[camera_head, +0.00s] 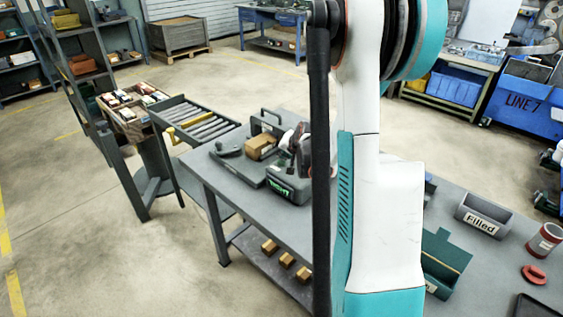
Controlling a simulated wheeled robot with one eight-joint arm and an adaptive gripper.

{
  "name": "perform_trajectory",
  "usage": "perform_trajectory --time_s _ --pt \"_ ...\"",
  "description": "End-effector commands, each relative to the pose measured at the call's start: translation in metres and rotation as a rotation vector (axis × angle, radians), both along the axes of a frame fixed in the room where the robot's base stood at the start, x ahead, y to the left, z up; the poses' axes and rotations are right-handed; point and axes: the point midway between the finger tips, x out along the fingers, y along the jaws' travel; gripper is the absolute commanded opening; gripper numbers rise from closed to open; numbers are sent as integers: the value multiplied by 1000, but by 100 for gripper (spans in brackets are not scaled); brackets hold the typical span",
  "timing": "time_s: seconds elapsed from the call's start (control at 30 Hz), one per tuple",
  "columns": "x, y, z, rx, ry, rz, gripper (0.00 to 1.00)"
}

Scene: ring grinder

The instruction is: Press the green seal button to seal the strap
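A grey strapping machine (290,187) stands on the grey workbench, left of my arm. Its front carries a small green lit patch (277,188); I cannot tell whether this is the seal button or a display. A brown box (261,147) sits on the machine's bed, below a dark arched handle. A strap around the box is too small to make out. A dark, angled part with some white, which looks like my gripper (298,140), is just right of the box and above the machine. My arm hides its right side, and its fingers are not clear.
My arm covers the middle of the bench (269,222). A roller conveyor (208,126) and a crate of small goods (135,107) adjoin its left end. At right are a "Filled" bin (482,216), a green open box (443,262), a red-and-white can (545,241) and a red ring (534,274).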

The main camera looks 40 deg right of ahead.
Motion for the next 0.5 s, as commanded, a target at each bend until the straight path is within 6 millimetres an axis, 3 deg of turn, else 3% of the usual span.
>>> perform_trajectory --time_s 0.5 --pt "0 0 -6 0 0 0 0"
